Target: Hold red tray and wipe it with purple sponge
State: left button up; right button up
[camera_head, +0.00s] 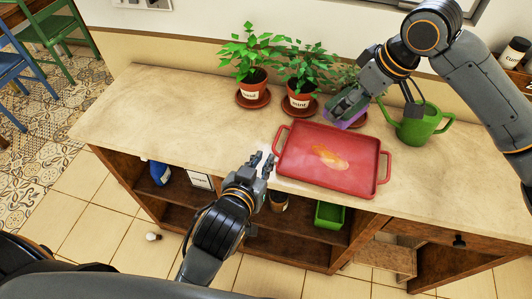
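The red tray (304,180) lies on the countertop, with a handle at each short end and a pale yellowish stain (329,156) near its middle. My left gripper (262,163) is at the counter's front edge, just left of the tray's front-left corner. Its fingers are slightly apart with nothing between them, and it looks clear of the tray. My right gripper (350,101) is shut on the purple sponge (354,117), above the back edge of the tray. The sponge has a green upper side and is partly hidden by the fingers.
Potted herbs (252,77) on saucers stand behind the tray, one partly hidden by my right gripper. A green watering can (420,124) stands right of the tray, close to my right gripper. The counter's left part is clear. A green bin (330,214) sits on the shelf below.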

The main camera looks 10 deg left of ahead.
aim_at(276, 140)
pick_arm(q)
jog(key=x, duration=1.1)
jog(key=shift+w+f, duration=0.1)
jog(key=shift+w, duration=0.25)
grip_shut()
dwell(0.4)
pick_arm(e)
notch_tip(276, 140, down, 9)
jog(key=shift+f, duration=0.15)
dwell(0.5)
